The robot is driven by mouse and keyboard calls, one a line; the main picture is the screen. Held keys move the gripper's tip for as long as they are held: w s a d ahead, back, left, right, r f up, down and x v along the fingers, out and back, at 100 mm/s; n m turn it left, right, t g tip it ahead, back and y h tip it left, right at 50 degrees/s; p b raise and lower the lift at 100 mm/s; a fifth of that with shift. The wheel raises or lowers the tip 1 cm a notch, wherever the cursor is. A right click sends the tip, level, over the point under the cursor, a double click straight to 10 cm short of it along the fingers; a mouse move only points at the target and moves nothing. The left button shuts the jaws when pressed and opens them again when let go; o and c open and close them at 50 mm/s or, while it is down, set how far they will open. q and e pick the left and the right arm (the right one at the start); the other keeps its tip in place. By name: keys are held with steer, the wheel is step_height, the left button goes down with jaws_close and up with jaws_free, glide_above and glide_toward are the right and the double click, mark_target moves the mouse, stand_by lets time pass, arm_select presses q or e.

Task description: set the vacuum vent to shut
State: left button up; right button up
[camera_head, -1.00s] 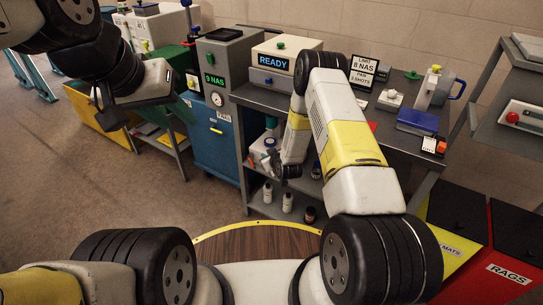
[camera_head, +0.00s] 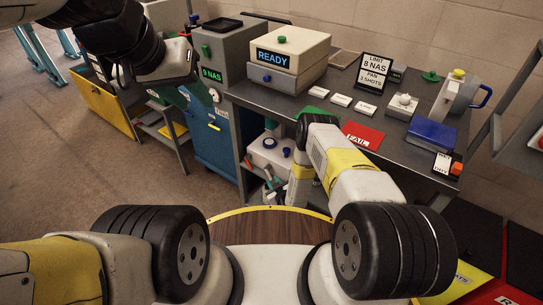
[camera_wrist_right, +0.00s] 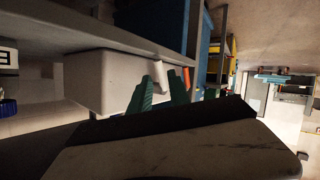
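A white box-shaped unit (camera_head: 268,153) with blue knobs stands on the shelf under the bench; it also shows in the right wrist view (camera_wrist_right: 105,80). A white stub (camera_wrist_right: 161,76) and a small orange-red part (camera_wrist_right: 186,78) show at its end; I cannot tell which part is the vacuum vent or how it is set. My right gripper (camera_head: 274,188) is low beside the unit. Its two teal fingers (camera_wrist_right: 162,92) are apart, near the white stub, with nothing clearly held.
The bench top (camera_head: 320,107) above holds a READY instrument (camera_head: 290,58), a red FAIL card (camera_head: 362,136), a blue book (camera_head: 432,134) and a jug (camera_head: 458,95). A blue cabinet (camera_head: 212,145) stands left of the shelf. Open floor lies at the left.

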mark_target(270, 177)
steer(key=shift+x, duration=2.25)
steer(key=shift+c, duration=0.2)
jaws_close()
